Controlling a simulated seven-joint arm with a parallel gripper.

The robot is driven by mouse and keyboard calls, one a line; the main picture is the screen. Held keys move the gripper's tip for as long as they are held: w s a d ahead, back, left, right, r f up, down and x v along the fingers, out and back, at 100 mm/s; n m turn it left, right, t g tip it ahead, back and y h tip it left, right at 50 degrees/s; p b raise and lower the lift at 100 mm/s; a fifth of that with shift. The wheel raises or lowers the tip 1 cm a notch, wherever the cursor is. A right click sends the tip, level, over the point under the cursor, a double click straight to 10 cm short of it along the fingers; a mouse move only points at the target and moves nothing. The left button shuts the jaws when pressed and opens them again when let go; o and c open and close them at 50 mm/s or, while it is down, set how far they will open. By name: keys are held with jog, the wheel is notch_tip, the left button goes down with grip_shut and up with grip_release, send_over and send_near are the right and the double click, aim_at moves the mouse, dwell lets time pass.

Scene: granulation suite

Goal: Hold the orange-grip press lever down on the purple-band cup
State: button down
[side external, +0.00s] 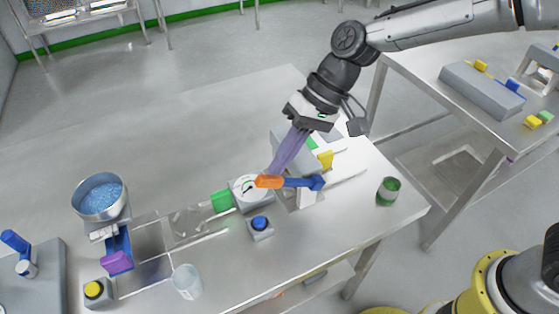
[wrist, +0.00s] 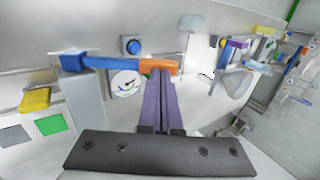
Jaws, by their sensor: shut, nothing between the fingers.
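The press lever is a blue bar (side external: 299,182) with an orange grip (side external: 268,182), mounted on a pale post (side external: 306,199) on the steel table. It lies about level in the side view. The orange grip also shows in the wrist view (wrist: 158,65), with the blue bar running left. My gripper (side external: 274,172) has long purple fingers, shut and empty. Its tips are at the orange grip from above; whether they touch it I cannot tell. In the wrist view, the fingers (wrist: 158,78) end at the grip. I cannot make out a cup with a purple band.
A dial gauge (side external: 248,190) and a blue button box (side external: 260,227) stand near the lever. A green block (side external: 221,201) is left of the gauge. A green-banded cup (side external: 388,191) stands right, a clear cup (side external: 187,282) front left. A bowl of blue granules (side external: 100,197) stands far left.

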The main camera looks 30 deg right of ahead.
jog(key=shift+a+f, duration=0.25)
jog(key=shift+f, duration=0.1)
jog(key=shift+a, duration=0.1)
jog(key=shift+a+f+h, duration=0.7)
jog(key=shift+h, duration=0.1)
jog(key=shift+s+a+f+h, duration=0.1)
jog(key=shift+a+f+h, duration=0.4)
jog(key=shift+f+h, duration=0.6)
jog(key=shift+w+a+f+h, duration=0.1)
jog(key=shift+a+f+h, duration=0.55)
jog(key=shift+f, duration=0.7)
jog(key=shift+s+a+f+h, duration=0.1)
jog(key=shift+a+f+h, duration=0.25)
jog(key=shift+f+h, duration=0.8)
jog(key=shift+d+f, duration=0.1)
jog(key=shift+f, duration=0.1)
notch_tip(320, 180, up, 15)
jog(key=a, duration=0.2)
jog(key=shift+a, duration=0.2)
